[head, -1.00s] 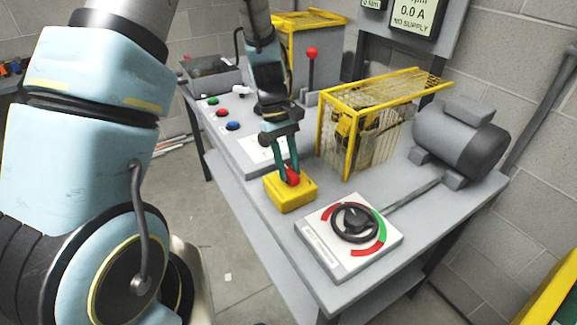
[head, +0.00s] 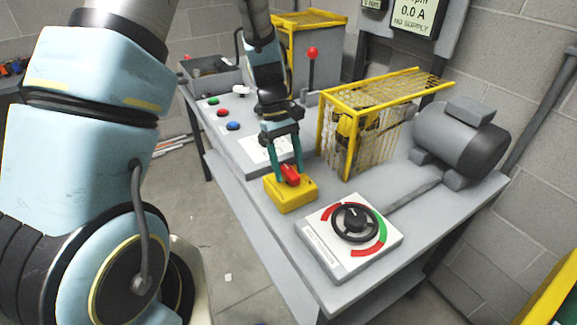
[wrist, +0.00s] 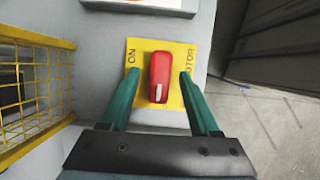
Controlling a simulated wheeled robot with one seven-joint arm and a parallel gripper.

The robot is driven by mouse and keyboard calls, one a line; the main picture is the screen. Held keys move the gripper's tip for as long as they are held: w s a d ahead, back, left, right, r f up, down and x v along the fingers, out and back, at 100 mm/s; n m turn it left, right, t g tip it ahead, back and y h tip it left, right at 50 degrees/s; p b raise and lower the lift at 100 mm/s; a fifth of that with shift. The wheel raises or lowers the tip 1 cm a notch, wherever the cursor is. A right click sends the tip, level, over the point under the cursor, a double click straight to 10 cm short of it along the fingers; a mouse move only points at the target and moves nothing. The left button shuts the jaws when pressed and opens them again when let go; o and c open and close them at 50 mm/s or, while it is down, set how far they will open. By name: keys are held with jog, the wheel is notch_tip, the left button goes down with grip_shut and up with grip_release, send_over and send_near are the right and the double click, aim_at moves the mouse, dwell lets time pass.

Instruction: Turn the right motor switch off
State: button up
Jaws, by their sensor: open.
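The motor switch is a yellow box (head: 292,197) with a red handle (head: 290,175) on the bench's front edge. In the wrist view the handle (wrist: 160,68) lies lengthwise, its white mark at the end nearer my gripper. The yellow plate (wrist: 143,118) reads ON at upper left, with partly hidden MOTOR lettering at right. My gripper (head: 287,172) is open, one finger on each side of the handle. In the wrist view the fingertips (wrist: 159,76) show gaps to the handle. Only one such switch is in view.
A white panel with a black dial (head: 355,222) sits to the right. A yellow mesh cage (head: 348,150) and a grey motor (head: 461,142) stand behind. A display (head: 412,14) reads 0.0 A, NO SUPPLY. Coloured buttons (head: 222,113) and a red-knobbed lever (head: 312,65) are farther back.

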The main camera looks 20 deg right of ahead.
jog(key=d+b+v, duration=0.1)
jog(key=b+v, duration=0.1)
jog(key=v, duration=0.8)
jog(key=shift+w+a+r, duration=0.2)
jog(key=shift+a+r, duration=0.15)
jog(key=shift+a, duration=0.15)
jog(key=s+a+m+t, duration=0.1)
jog(key=a+t, duration=0.2)
jog(key=a, duration=0.9)
jog(key=s+a+m+t, duration=0.2)
jog(key=a+t, duration=0.1)
jog(key=a, duration=1)
jog(key=shift+s+m+y, duration=0.3)
jog(key=shift+y, duration=0.1)
